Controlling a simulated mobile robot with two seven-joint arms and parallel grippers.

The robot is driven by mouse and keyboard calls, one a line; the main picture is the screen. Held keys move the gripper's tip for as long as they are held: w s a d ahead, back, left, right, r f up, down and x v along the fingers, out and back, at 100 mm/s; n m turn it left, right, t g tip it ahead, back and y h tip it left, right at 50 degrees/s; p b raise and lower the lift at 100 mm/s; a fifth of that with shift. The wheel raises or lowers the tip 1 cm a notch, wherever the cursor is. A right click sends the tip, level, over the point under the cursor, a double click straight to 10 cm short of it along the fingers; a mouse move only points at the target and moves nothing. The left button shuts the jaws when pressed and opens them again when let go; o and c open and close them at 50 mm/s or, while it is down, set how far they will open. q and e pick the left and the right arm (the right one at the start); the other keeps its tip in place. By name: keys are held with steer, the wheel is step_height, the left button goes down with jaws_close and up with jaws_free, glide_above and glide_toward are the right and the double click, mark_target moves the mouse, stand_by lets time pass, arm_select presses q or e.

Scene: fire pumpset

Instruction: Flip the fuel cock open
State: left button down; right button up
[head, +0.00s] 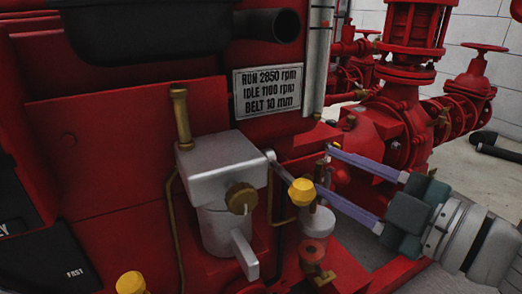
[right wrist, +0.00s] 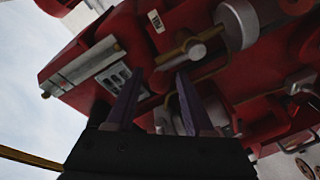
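My right gripper (head: 325,169) comes in from the right in the head view. Its two purple fingers are spread apart with nothing held between them. Their tips are close to a yellow knob (head: 301,191) on a grey lever, beside a small grey cup-shaped fitting (head: 317,223). I cannot tell for sure which of these is the fuel cock. In the right wrist view the open right gripper (right wrist: 154,80) points at the red machine, with a brass-and-grey fitting (right wrist: 195,50) beyond. My left gripper is not visible.
A grey housing (head: 220,158) with a brass cap stands left of the lever on the red engine. A label plate (head: 268,90) is above. Another yellow knob (head: 131,283) is at lower left. Red pump pipework (head: 395,115) fills the back right. Grey floor is open at far right.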

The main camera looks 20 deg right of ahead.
steer(key=shift+o, duration=0.4)
steer(key=shift+s, duration=0.1)
steer(key=shift+s+d+r, duration=0.1)
steer(key=shift+s+d, duration=0.05)
steer(key=shift+s, duration=0.15)
steer(key=p+v, duration=0.2)
steer(key=v, duration=0.7)
steer(key=shift+p, duration=0.3)
